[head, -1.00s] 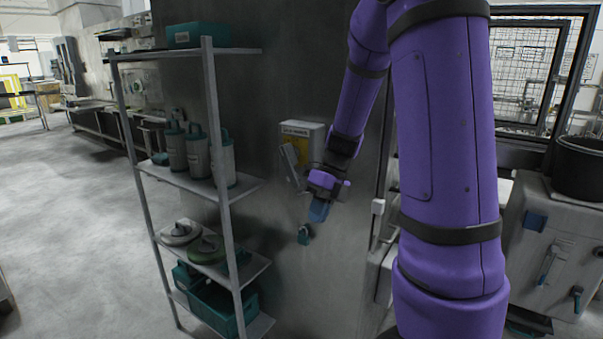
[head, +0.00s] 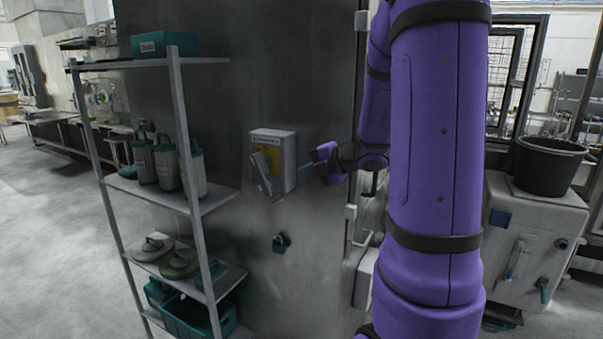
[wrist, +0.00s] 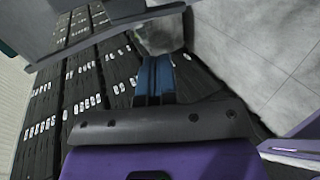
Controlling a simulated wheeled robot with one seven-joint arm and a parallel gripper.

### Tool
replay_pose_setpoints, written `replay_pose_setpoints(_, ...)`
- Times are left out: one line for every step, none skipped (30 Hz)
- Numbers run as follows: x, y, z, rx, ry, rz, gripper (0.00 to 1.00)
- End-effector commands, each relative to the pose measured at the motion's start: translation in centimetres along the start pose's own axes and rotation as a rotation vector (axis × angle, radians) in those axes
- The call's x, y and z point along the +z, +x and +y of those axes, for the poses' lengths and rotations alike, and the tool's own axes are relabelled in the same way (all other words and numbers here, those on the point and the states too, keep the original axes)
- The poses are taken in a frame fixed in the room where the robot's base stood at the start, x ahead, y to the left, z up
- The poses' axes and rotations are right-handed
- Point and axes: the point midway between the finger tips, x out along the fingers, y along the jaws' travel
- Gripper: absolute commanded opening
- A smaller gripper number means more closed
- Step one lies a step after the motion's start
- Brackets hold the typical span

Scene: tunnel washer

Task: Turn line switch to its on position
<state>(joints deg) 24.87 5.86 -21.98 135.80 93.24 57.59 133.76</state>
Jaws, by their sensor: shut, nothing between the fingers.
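The line switch (head: 272,163) is a light grey box with a yellow plate on the dark metal wall panel. Its grey lever (head: 261,174) hangs at the front left of the box, slanting from upper left to lower right. My gripper (head: 304,171) is just right of the box, pointing left, with its blue fingers together and empty. In the head view a small gap shows between fingertips and box. In the wrist view the blue fingers (wrist: 154,72) lie side by side, with a blurred grey shape beyond them; I cannot tell what it is.
A shelf rack (head: 180,130) with canisters, lids and teal bins stands left of the switch. A black bucket (head: 547,165) sits on a grey cabinet (head: 530,235) at right.

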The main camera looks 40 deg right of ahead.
Motion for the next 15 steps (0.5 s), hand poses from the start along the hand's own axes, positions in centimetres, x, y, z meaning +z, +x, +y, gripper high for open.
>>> replay_pose_setpoints(-0.1, 1.0, 0.0, -0.003, -0.001, 0.004, 0.0)
replay_pose_setpoints(-0.1, 1.6, 0.0, -0.002, -0.001, 0.004, 0.0)
replay_pose_setpoints(-0.1, 2.3, -0.1, -0.003, -0.001, 0.004, 0.0)
replay_pose_setpoints(-0.1, 2.9, -0.1, -0.002, -0.001, 0.004, 0.0)
replay_pose_setpoints(-0.1, 3.5, -0.1, -0.003, -0.001, 0.006, 0.0)
replay_pose_setpoints(-0.1, 4.2, -0.1, -0.003, -0.001, 0.006, 0.0)
replay_pose_setpoints(-0.1, 4.8, -0.1, -0.003, -0.002, 0.005, 0.0)
replay_pose_setpoints(-0.1, 5.3, -0.1, -0.003, -0.001, 0.004, 0.0)
replay_pose_setpoints(-0.1, 6.1, -0.1, -0.004, -0.002, 0.005, 0.0)
replay_pose_setpoints(-0.1, 6.6, 0.0, -0.002, -0.001, 0.005, 0.0)
replay_pose_setpoints(-0.1, 7.2, -0.1, -0.003, -0.002, 0.005, 0.0)
replay_pose_setpoints(-0.1, 7.9, -0.1, -0.003, -0.001, 0.005, 0.0)
replay_pose_setpoints(-0.1, 8.3, -0.1, -0.002, -0.002, 0.005, 0.0)
replay_pose_setpoints(-0.1, 8.8, -0.1, -0.003, -0.003, 0.005, 0.0)
replay_pose_setpoints(-0.1, 9.4, -0.1, -0.002, -0.002, 0.005, 0.0)
